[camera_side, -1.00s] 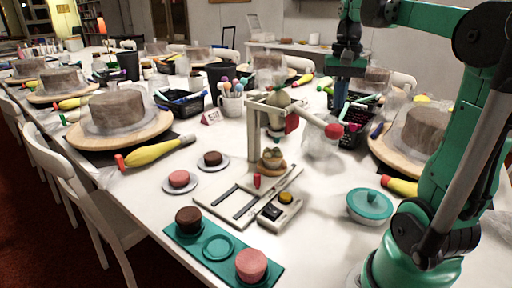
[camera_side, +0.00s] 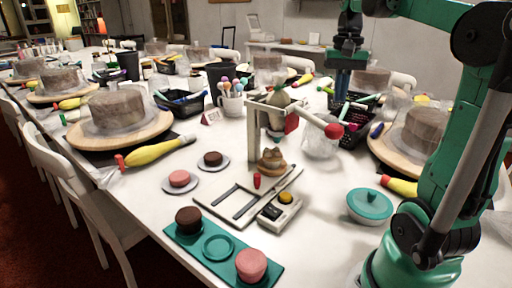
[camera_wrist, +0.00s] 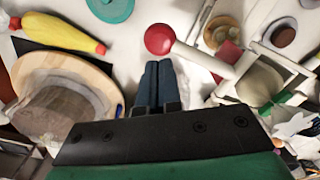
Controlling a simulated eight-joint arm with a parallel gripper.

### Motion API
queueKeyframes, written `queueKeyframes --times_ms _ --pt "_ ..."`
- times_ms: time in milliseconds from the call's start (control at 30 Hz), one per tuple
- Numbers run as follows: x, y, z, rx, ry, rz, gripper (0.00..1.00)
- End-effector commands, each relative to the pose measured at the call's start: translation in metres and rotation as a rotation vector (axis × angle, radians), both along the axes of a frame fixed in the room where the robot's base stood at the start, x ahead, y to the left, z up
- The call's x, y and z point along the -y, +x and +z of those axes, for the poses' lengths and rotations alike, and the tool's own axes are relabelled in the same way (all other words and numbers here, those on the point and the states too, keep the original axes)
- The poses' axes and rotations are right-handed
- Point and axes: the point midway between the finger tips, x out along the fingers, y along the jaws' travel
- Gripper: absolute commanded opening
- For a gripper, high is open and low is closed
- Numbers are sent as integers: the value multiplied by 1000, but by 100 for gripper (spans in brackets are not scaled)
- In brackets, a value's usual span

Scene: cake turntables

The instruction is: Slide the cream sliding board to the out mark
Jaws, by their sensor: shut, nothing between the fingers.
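The cream sliding board (camera_side: 228,208) lies flat on the table in the side view, with dark slots and a small upright red knob (camera_side: 257,181). I cannot make out the out mark. My gripper (camera_side: 341,98) is shut and empty, pointing down well behind and to the right of the board, apart from it. In the wrist view its blue fingers (camera_wrist: 158,66) are together, close in picture to the red ball (camera_wrist: 159,39) on the end of a cream lever. The board is not clear in the wrist view.
A cream press frame (camera_side: 254,135) with that lever stands behind the board. A small cream box with a yellow button (camera_side: 286,197) sits at its right. A teal lidded bowl (camera_side: 370,204), a teal tray (camera_side: 183,242) and a black basket (camera_side: 352,134) are around.

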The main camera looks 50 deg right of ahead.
Motion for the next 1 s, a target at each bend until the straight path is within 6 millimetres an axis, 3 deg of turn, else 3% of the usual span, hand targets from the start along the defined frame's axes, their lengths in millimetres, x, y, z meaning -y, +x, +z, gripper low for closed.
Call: queueKeyframes --times_ms 400,467,600,633,800,1000 --pt "0 0 0 0 0 0 0" --pt "0 0 0 0 0 0 11" --pt "0 0 9 0 0 0 51" --pt "0 0 14 0 0 0 55" --pt "0 0 50 0 0 0 55" --pt "-33 56 52 0 0 -180 55"
